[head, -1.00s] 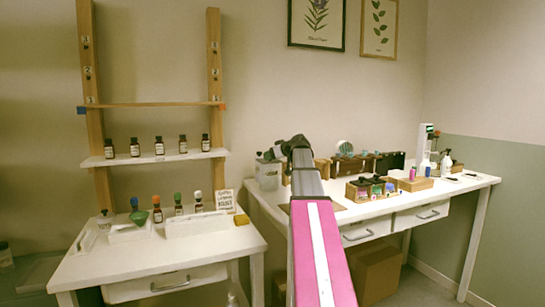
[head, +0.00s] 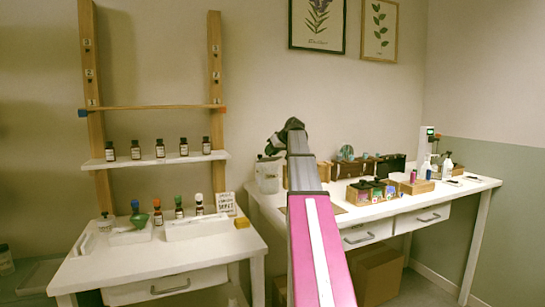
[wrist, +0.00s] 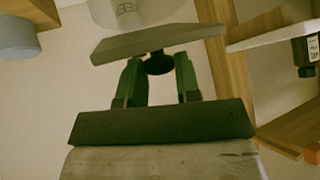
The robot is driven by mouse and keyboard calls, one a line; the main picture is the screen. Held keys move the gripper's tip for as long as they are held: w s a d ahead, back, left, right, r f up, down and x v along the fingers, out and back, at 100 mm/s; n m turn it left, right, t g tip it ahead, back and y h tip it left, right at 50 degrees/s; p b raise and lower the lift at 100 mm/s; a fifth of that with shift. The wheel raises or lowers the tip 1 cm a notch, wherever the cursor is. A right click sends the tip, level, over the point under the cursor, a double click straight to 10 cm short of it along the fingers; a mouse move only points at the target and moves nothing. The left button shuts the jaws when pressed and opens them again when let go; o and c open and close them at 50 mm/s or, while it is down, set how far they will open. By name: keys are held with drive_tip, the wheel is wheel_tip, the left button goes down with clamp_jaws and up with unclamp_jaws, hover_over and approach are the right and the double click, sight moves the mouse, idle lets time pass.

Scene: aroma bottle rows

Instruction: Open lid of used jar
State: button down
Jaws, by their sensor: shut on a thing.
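The used jar (head: 268,184) is a translucent pale container at the left end of the right-hand table. In the wrist view part of its body (wrist: 128,10) shows at the top, with blurred lettering. The jar's lid (wrist: 150,42) is a flat grey plate with a black knob (wrist: 159,64), and it looks tilted in the wrist view. My gripper (wrist: 159,66) has its green fingers closed on the knob, one on each side. In the head view my gripper is mostly hidden at the dark end of my arm, by the jar. I cannot tell whether the lid still touches the rim.
A wooden box of small items (head: 371,192) stands right of my arm on the right table (head: 350,216). The left table (head: 140,266) carries several bottles, a green funnel (head: 141,220) and white trays. A wooden shelf rack (head: 153,157) with bottles stands behind it.

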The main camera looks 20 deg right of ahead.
drive_tip(key=w+r+g, duration=0.1)
drive_tip(key=w+g, duration=0.1)
drive_tip(key=g, duration=0.1)
drive_tip(key=shift+w+r+m, duration=0.3)
drive_tip(key=shift+w+r, duration=0.05)
drive_tip(key=shift+r, duration=0.05)
drive_tip(key=shift+w+r+m+g+h, duration=0.15)
drive_tip(key=shift+w+g, duration=0.25)
drive_tip(key=shift+g, duration=0.3)
drive_tip(key=shift+w+r+m+g+h, duration=0.15)
drive_tip(key=shift+w+g, duration=0.25)
drive_tip(key=shift+g, duration=0.3)
